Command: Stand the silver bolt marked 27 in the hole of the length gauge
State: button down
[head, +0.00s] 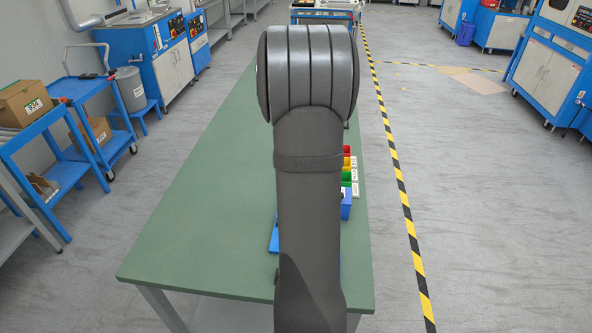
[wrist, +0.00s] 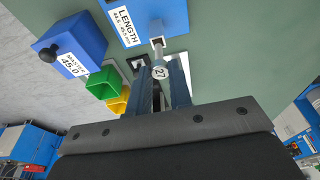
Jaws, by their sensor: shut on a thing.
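In the wrist view my gripper (wrist: 162,78) is shut on the silver bolt (wrist: 160,73), whose round white face reads 27. The bolt's shank points away from the fingers, towards the length gauge (wrist: 125,10). The gauge is a blue block with a white label reading LENGTH. A blue-grey round part (wrist: 155,28) at the gauge's near edge lies just beyond the shank's end. I cannot tell whether the bolt touches it, and the hole is not clearly visible. In the head view my arm hides the gripper and bolt.
A blue block labelled MASTER 45.0 (wrist: 70,42), with a black knob, stands left of the gauge. Green (wrist: 102,82) and yellow (wrist: 119,101) bins are beside it. The left part of the green table (head: 215,190) is clear.

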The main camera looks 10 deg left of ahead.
jog(key=shift+f, duration=1.7)
jog(key=c, duration=0.8)
grip_release()
jog(key=shift+c, duration=0.2)
jog(key=shift+r, duration=0.1)
jog(key=shift+r, duration=3.95)
jog(key=shift+f, duration=3.9)
jog(key=shift+r, duration=3.8)
